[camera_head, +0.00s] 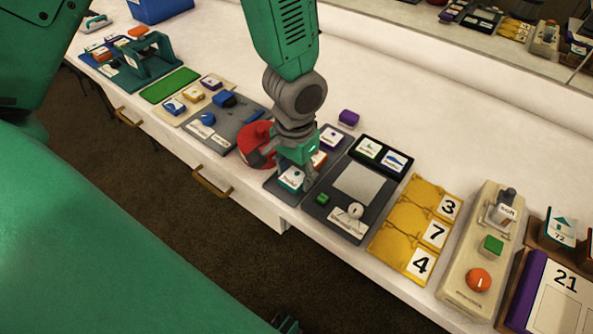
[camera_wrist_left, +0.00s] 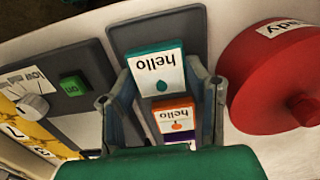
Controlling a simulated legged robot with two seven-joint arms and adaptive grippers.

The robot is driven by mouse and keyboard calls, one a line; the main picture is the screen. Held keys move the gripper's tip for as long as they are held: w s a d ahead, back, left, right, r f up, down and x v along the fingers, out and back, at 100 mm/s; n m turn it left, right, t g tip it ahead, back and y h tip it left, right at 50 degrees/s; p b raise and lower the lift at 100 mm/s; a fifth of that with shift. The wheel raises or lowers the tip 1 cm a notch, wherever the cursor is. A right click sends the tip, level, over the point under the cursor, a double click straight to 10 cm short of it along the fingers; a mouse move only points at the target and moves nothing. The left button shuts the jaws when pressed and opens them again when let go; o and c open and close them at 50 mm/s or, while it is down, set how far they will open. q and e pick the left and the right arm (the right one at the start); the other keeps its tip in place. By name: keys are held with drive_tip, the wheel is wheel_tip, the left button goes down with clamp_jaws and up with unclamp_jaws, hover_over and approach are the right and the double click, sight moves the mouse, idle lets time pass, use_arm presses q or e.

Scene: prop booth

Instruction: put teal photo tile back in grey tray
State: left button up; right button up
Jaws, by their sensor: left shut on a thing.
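The teal photo tile (camera_head: 291,179) is at the front of the grey tray (camera_head: 273,186), its white face up. In the left wrist view the teal tile (camera_wrist_left: 156,72) reads "hello" and sits between my fingers, over the tray (camera_wrist_left: 125,38). My left gripper (camera_head: 303,172) is shut on the teal tile; it also shows in the wrist view (camera_wrist_left: 160,80). I cannot tell if the tile touches the tray floor. An orange tile (camera_wrist_left: 174,115) and a purple tile (camera_wrist_left: 180,142) lie behind it in the tray. A small dark and green part at the bottom edge looks like my right gripper (camera_head: 288,324).
A red round button (camera_head: 256,145) is close on the left of the tray. A dark panel with a green button (camera_head: 322,199) and a dial is close on the right. Yellow number plates (camera_head: 405,231) are further right.

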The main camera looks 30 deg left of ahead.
use_arm(q)
drive_tip(key=o, duration=1.2)
drive_tip(key=shift+a, duration=0.2)
wheel_tip(320, 180, up, 12)
drive_tip(key=shift+w+f, duration=0.1)
